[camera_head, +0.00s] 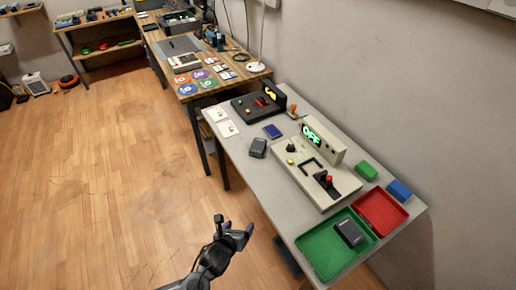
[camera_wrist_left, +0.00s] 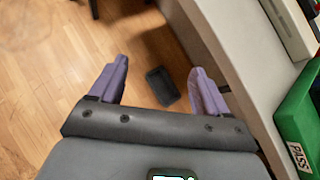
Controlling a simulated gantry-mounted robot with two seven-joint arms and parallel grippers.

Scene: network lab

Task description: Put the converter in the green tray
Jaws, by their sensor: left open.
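A dark box-shaped converter (camera_head: 349,232) lies in the green tray (camera_head: 318,258) at the near end of the grey table. A similar dark box (camera_head: 258,148) stands on the table's left side, beside a blue block. My left gripper (camera_head: 234,226) is open and empty, over the floor left of the table and apart from the tray. Its two purple fingers also show in the left wrist view (camera_wrist_left: 158,88). The green tray's edge, labelled PASS, shows there at the right (camera_wrist_left: 298,125). My right gripper is not in view.
A red tray (camera_head: 380,212) adjoins the green tray. A pale device with an OFF display (camera_head: 313,137) stands mid-table. Green (camera_head: 367,171) and blue (camera_head: 399,190) blocks are near the wall. A dark open bin (camera_wrist_left: 162,85) is on the floor below my gripper.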

